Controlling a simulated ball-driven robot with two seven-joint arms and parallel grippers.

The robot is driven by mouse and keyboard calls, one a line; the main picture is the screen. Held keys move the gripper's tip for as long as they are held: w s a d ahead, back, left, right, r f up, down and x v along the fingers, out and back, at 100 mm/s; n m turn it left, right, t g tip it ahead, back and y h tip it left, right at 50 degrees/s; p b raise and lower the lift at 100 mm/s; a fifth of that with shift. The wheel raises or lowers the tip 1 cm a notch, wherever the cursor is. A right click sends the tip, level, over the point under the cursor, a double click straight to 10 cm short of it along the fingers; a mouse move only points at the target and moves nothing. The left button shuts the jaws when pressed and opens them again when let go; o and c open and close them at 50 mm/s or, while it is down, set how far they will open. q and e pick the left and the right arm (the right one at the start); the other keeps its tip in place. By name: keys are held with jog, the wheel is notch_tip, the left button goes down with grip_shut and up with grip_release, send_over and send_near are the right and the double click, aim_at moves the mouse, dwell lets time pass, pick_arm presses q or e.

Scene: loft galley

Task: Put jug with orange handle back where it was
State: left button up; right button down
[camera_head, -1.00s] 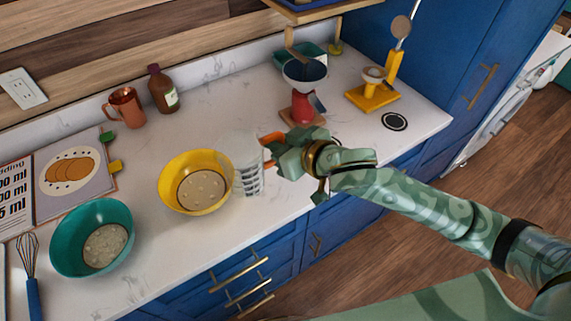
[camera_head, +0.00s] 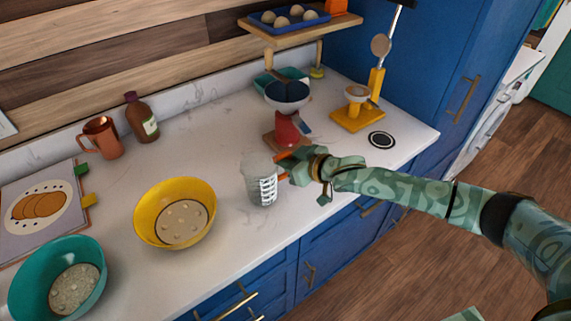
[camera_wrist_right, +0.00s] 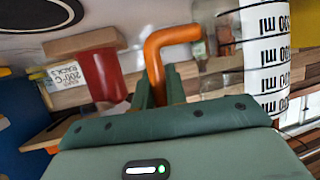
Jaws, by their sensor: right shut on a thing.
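The clear jug (camera_head: 258,183) with black printed markings and an orange handle is roughly upright at the front middle of the counter, right of the yellow bowl and apart from it. Whether its base touches the counter I cannot tell. My right gripper (camera_head: 288,167) is shut on the orange handle from the right and hides part of it. In the right wrist view the handle (camera_wrist_right: 160,48) rises from between my fingers (camera_wrist_right: 160,92), and the jug's printed side (camera_wrist_right: 264,50) is at the right. My left gripper is not in view.
The yellow bowl (camera_head: 147,221) and the teal bowl (camera_head: 17,292) stand to the left. A red scale (camera_head: 287,130) is close behind the jug. A yellow stand (camera_head: 350,120) and a black-ringed disc (camera_head: 381,140) are farther right. Counter is clear behind the yellow bowl.

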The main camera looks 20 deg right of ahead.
jog(key=shift+f, duration=0.6)
jog(key=shift+r, duration=0.1)
jog(key=c, duration=1.4)
grip_release()
jog(key=shift+c, duration=0.2)
jog(key=shift+s+r, duration=0.1)
jog(key=shift+s, duration=0.05)
jog(key=p+v, duration=0.2)
jog(key=v, duration=0.9)
jog(key=shift+s+d, duration=0.25)
jog(key=shift+s, duration=0.05)
